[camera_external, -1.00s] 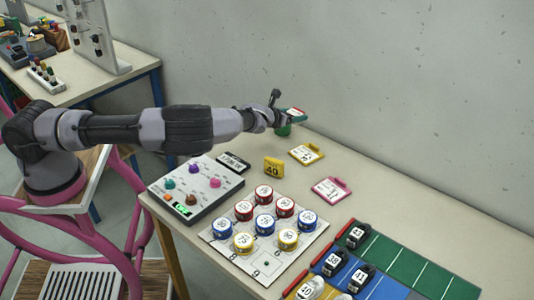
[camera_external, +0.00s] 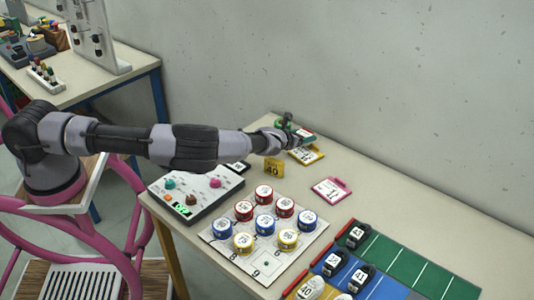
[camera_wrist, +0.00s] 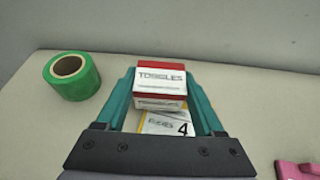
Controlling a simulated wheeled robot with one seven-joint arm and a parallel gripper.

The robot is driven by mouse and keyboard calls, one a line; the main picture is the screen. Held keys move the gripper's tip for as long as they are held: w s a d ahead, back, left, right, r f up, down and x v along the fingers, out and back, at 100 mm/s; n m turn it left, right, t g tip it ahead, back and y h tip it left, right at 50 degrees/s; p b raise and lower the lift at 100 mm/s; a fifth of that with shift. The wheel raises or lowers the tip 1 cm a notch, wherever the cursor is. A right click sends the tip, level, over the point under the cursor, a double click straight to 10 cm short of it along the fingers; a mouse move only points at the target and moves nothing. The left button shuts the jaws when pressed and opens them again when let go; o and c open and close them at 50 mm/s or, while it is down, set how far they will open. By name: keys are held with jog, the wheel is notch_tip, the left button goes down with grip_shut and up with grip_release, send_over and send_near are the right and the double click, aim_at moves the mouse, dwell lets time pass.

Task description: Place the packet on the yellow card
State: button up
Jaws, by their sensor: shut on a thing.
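The packet (camera_wrist: 160,84) is a small white box with red edges and the word TOGGLES on it. My gripper (camera_wrist: 160,98) is shut on it, with a teal finger on each side. In the external view my gripper (camera_external: 298,136) holds the packet (camera_external: 305,134) over the far part of the table. The yellow card (camera_external: 308,155), white with a yellow border, lies just below and in front of it. In the wrist view the yellow card (camera_wrist: 166,123) shows beneath the packet, which hides part of it. Whether the two touch, I cannot tell.
A green tape roll (camera_wrist: 72,75) lies left of the packet in the wrist view. A pink card (camera_external: 331,190) and a small yellow tag marked 40 (camera_external: 274,167) are nearby. The control box (camera_external: 197,189) and a board of round tins (camera_external: 262,263) are nearer. The wall (camera_external: 400,80) is behind.

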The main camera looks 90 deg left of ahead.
jog(key=shift+f, duration=0.3)
jog(key=o, duration=1.5)
jog(key=shift+c, duration=0.2)
jog(key=shift+r, duration=0.1)
